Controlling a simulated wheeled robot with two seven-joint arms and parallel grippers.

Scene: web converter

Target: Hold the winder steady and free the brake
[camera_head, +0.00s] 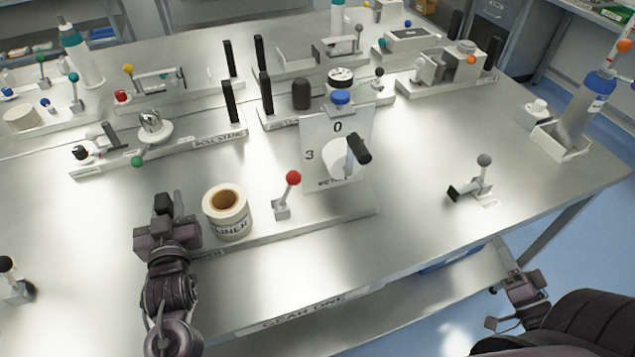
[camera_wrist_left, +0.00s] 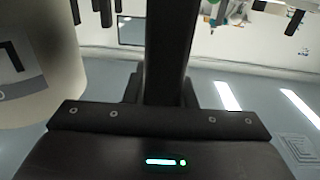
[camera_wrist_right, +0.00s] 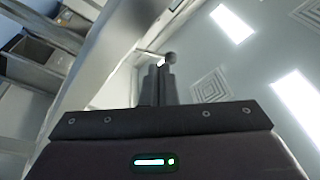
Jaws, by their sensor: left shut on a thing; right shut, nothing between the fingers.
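The winder base (camera_head: 265,232) is a low plate along the table's front, carrying a white roll labelled LINER (camera_head: 228,216). A lever with a red ball (camera_head: 293,178) stands on it, right of the roll; whether it is the brake I cannot tell. My left gripper (camera_head: 165,208) is shut on a black upright handle (camera_head: 163,202) at the base's left end. The handle fills the middle of the left wrist view (camera_wrist_left: 172,60), with the roll (camera_wrist_left: 40,60) beside it. My right gripper (camera_head: 527,287) is shut and empty, beyond the table's front edge.
A white panel (camera_head: 318,128) with 0 and 3 and a black crank stands behind the red lever. A grey-ball lever (camera_head: 484,162) is at right, and a blue-capped bottle (camera_head: 590,110) farther right. The table between panel and bottle is mostly clear.

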